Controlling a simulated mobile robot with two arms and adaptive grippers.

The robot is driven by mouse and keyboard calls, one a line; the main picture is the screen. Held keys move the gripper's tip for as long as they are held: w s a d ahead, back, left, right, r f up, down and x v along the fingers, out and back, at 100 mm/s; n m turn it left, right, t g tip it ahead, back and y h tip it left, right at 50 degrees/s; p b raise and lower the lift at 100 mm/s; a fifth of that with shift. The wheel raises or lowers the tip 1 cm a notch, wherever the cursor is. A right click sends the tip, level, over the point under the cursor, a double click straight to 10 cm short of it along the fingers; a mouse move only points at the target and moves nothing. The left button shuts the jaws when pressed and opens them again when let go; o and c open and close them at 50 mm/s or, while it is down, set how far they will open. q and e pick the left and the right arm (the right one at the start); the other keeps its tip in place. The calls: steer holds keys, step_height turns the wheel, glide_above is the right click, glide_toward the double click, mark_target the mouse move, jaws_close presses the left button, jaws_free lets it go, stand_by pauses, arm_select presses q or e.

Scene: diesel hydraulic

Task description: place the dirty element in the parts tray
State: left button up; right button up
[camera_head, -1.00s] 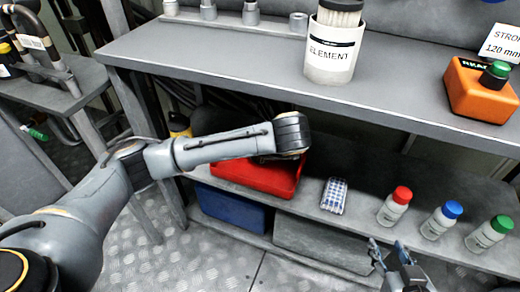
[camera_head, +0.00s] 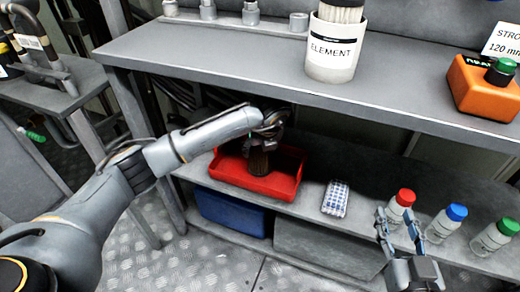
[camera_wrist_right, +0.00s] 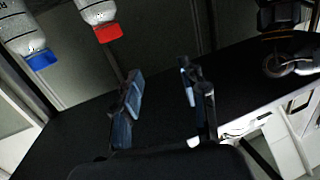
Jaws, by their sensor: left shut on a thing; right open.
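The dirty element (camera_head: 259,163) is a dark brown cylinder, roughly upright, in the grasp of my left gripper (camera_head: 260,147). It is over or inside the red parts tray (camera_head: 284,187) on the lower shelf. Whether its lower end touches the tray floor I cannot tell. The wrist partly hides the left fingers. My right gripper (camera_head: 398,224) is open and empty in front of the lower shelf, near the bottles. Its two spread fingers also show in the right wrist view (camera_wrist_right: 161,88).
A white container labelled ELEMENT (camera_head: 333,48) and an orange box with a green button (camera_head: 482,88) stand on the upper bench. On the lower shelf are a blue-white patterned pack (camera_head: 335,198) and bottles with red (camera_head: 401,207), blue (camera_head: 442,224) and green (camera_head: 493,238) caps.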

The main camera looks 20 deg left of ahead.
arm_select(q)
steer(key=o, duration=1.4)
steer(key=shift+r, duration=0.1)
steer(key=s+d, duration=0.2)
steer(key=s, duration=0.1)
steer(key=s+d+p, duration=0.1)
steer(key=s+d, duration=0.2)
steer(key=s+d+r+p, duration=0.1)
steer(key=s+d, duration=0.1)
steer(key=s, duration=0.2)
steer(key=shift+d, duration=0.25)
arm_select(e)
steer(key=s+d+f+g+h, duration=0.1)
steer(key=s+f+g, duration=0.3)
steer(key=f, duration=0.5)
steer(key=shift+s+d+g+h, duration=0.4)
steer(key=shift+d+g, duration=0.4)
steer(key=shift+g, duration=0.3)
arm_select(q)
steer(key=shift+s+f, duration=0.1)
